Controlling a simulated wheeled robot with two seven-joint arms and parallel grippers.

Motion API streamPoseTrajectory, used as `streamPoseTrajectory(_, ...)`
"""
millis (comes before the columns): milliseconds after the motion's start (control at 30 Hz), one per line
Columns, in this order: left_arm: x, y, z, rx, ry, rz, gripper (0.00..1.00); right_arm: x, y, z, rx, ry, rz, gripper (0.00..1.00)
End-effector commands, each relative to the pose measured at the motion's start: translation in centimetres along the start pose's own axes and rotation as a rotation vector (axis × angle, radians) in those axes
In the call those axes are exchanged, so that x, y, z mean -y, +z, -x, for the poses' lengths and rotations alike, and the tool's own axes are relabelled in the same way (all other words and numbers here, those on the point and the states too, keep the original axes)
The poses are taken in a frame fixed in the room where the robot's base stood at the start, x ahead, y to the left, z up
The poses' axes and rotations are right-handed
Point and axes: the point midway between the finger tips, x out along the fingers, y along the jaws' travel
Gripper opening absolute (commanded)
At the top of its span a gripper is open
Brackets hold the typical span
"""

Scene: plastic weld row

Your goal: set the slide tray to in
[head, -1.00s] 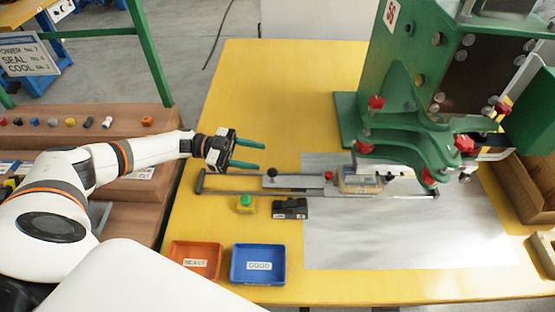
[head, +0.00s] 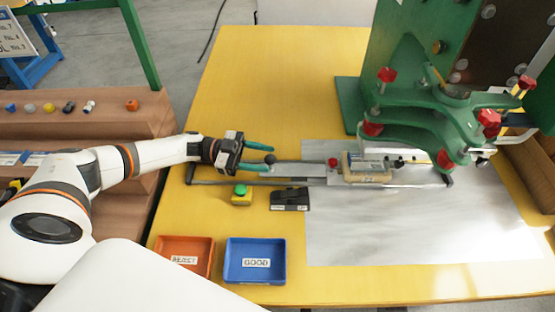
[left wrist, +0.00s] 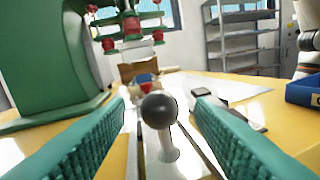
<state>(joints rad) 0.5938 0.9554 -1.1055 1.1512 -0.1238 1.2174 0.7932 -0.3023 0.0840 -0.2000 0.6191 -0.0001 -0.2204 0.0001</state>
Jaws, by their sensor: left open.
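The slide tray (head: 300,170) is a flat metal plate on rails, running left to right across the yellow table. Its black ball knob (head: 270,158) stands at its left end. A tan fixture (head: 365,168) sits on the right part of the slide, beside the green press (head: 420,110). My left gripper (head: 258,158) is open, its green fingers at the knob. In the left wrist view the knob (left wrist: 159,111) on its pale post shows between the two open fingers, with gaps on both sides. My right gripper is not in view.
A green button box (head: 241,194) and a black box (head: 290,198) sit just in front of the rail. An orange REJECT bin (head: 186,238) and a blue GOOD bin (head: 232,278) stand at the front. The table behind the slide is clear.

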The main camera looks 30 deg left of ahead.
Motion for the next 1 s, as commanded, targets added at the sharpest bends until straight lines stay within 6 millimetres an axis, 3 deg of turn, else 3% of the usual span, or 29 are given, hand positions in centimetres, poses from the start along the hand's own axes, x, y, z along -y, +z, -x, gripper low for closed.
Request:
streamPoseTrajectory(100,0.0,0.3,-2.1,0.003,-0.003,-0.001,0.49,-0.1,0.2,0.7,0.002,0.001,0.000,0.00)
streamPoseTrajectory(300,0.0,0.1,-4.2,0.001,-0.001,-0.001,0.49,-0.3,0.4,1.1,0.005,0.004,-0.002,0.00)
streamPoseTrajectory(633,0.0,0.0,-4.6,-0.001,0.000,-0.001,0.49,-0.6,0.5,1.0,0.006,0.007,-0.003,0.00)
streamPoseTrajectory(933,0.0,0.0,-4.6,0.000,0.000,-0.001,0.01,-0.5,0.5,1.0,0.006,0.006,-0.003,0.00)
streamPoseTrajectory(1000,0.0,0.0,-4.6,0.000,0.000,-0.001,0.00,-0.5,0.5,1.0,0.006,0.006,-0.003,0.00)
